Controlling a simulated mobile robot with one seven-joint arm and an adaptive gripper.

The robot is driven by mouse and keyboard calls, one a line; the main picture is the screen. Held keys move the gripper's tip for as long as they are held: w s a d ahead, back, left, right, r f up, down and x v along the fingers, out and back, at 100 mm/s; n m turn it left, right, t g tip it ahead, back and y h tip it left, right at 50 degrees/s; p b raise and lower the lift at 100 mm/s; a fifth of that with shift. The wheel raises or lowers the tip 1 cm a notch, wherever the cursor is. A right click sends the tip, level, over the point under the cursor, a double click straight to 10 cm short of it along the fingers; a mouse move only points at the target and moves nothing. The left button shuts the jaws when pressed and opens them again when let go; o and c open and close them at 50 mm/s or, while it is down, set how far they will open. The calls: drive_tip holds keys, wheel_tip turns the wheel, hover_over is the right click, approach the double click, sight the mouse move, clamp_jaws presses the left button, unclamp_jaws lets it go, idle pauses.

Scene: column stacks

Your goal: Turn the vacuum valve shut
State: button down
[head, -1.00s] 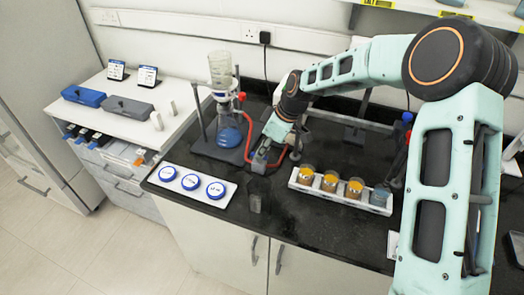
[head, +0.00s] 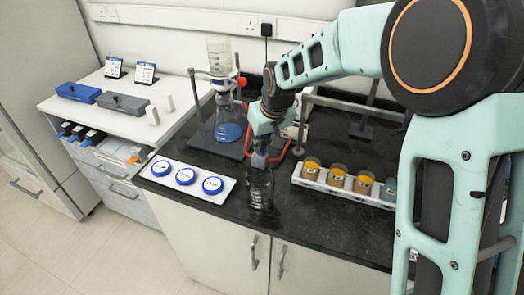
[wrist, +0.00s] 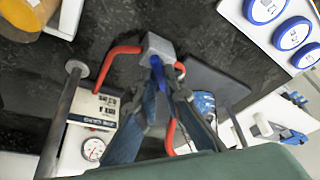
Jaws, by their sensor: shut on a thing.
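The vacuum valve (wrist: 158,44) shows in the wrist view as a grey block with red hose running from it and a blue handle (wrist: 160,74). My gripper (wrist: 165,80) is shut on the blue handle, with one finger on each side of it. In the head view my gripper (head: 261,158) points down over the black counter, to the right of the flask, and mostly hides the valve. The flask (head: 228,122) holds blue liquid and stands on a dark base. Red hose (head: 283,152) curves around behind my gripper.
A white rack of orange-filled jars (head: 338,176) stands close on the right. A white tray with blue-lidded dishes (head: 186,177) lies to the left. A pump with a gauge (wrist: 93,149) and a metal post (wrist: 60,112) are near my fingers. A dark, see-through shape (head: 260,190) shows below my gripper.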

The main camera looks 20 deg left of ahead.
drive_tip(key=m+b, duration=0.1)
drive_tip(key=m+h+b, duration=0.1)
drive_tip(key=m, duration=0.1)
drive_tip(key=m+t+b, duration=0.1)
drive_tip(key=shift+s+a+f+m+h, duration=0.15)
drive_tip(key=shift+a+m+h, duration=0.15)
drive_tip(key=shift+a+m+h+b, duration=0.1)
drive_tip(key=shift+m+h+b, duration=0.85)
drive_tip(key=shift+m, duration=1.35)
drive_tip(key=c, duration=2)
unclamp_jaws()
drive_tip(key=shift+c, duration=0.2)
drive_tip(key=shift+r, duration=0.2)
drive_tip(key=v, duration=1.2)
